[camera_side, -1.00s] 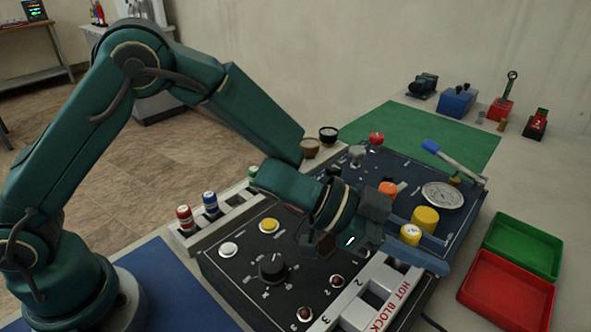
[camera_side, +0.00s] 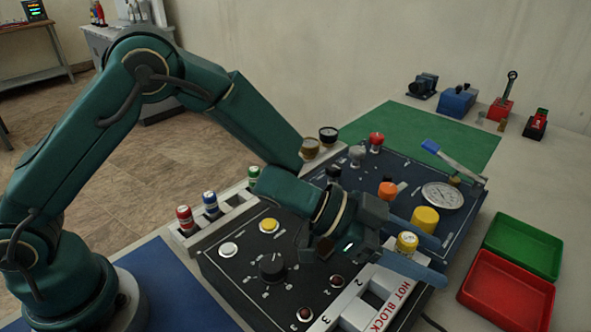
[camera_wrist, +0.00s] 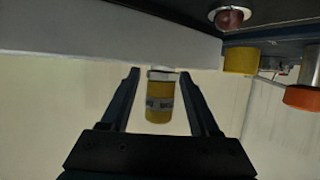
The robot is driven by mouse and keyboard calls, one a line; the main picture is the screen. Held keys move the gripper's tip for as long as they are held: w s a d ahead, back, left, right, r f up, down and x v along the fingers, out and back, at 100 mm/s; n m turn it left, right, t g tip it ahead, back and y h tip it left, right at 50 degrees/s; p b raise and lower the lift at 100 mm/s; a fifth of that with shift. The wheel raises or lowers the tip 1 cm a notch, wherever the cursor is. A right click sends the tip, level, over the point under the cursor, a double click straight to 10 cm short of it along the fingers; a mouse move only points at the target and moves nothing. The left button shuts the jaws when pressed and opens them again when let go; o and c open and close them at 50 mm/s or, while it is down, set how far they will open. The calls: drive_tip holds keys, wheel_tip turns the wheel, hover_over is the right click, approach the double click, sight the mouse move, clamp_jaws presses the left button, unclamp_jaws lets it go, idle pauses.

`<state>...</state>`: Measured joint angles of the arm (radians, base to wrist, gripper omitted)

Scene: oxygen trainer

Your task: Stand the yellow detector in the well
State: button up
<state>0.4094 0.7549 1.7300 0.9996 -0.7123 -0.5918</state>
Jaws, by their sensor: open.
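The yellow detector (camera_side: 407,243) stands upright at the far end of the white strip lettered HOT BLOCK (camera_side: 398,287). In the wrist view the detector (camera_wrist: 160,103) is a yellow cylinder with a grey band, its far end against the white strip's edge (camera_wrist: 110,45). My gripper (camera_side: 427,254) is open, with one blue finger on each side of the detector. In the wrist view my gripper (camera_wrist: 160,75) shows a gap between each finger and the detector. The detector's lower end and its seat are hidden, so I cannot tell how deep it sits.
A larger yellow knob (camera_side: 425,219), an orange knob (camera_side: 387,191) and a dial gauge (camera_side: 442,196) stand close behind the gripper. A rack at left holds red (camera_side: 185,217), blue and green cylinders. Red (camera_side: 507,290) and green (camera_side: 522,246) trays lie at right.

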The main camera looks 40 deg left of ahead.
drive_tip(key=v, duration=1.1)
drive_tip(key=shift+a+r, duration=0.15)
drive_tip(key=shift+a, duration=0.25)
drive_tip(key=w+a+r+n+t+y, duration=0.1)
drive_tip(key=a+r+n+t+y, duration=0.2)
drive_tip(key=a+y, duration=0.3)
drive_tip(key=w+a+r+n+t+y, duration=0.2)
drive_tip(key=a+n+y, duration=0.2)
drive_tip(key=a, duration=0.4)
drive_tip(key=s+a+f+n+g, duration=0.1)
drive_tip(key=s+n+g, duration=0.1)
drive_tip(key=s, duration=0.6)
drive_tip(key=s+a+f+n+g+y, duration=0.1)
drive_tip(key=s+n+g, duration=0.2)
drive_tip(key=s, duration=0.6)
drive_tip(key=shift+a+g+y, duration=0.3)
drive_tip(key=shift+g, duration=0.3)
